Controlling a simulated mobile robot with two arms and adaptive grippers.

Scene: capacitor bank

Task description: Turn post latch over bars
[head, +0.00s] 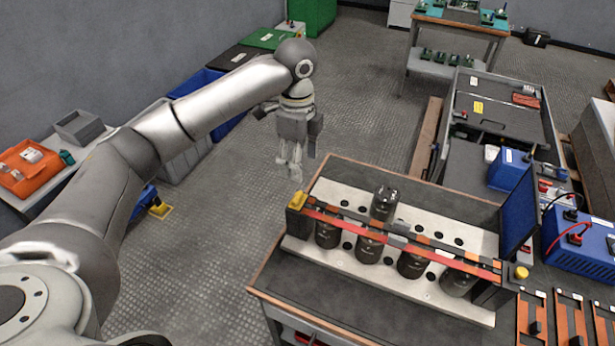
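The capacitor bank sits on the bench in the head view. Its pale plate (350,265) carries several dark round capacitors (411,264). Red and black bars (400,240) run across above the front row. A yellow piece (297,201) tops the post at the bars' left end, and a yellow knob (521,272) sits on the post at the right end. Which one is the latch I cannot tell. My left gripper (290,168) hangs fingers down beyond the bench's left edge, apart from the bank. Its finger gap is too small to judge. My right gripper is out of view.
A blue power unit (580,240) with red and black leads and a dark upright panel (519,212) stand right of the bank. Orange-and-black strips (570,320) lie at the front right. The floor (215,260) left of the bench is clear.

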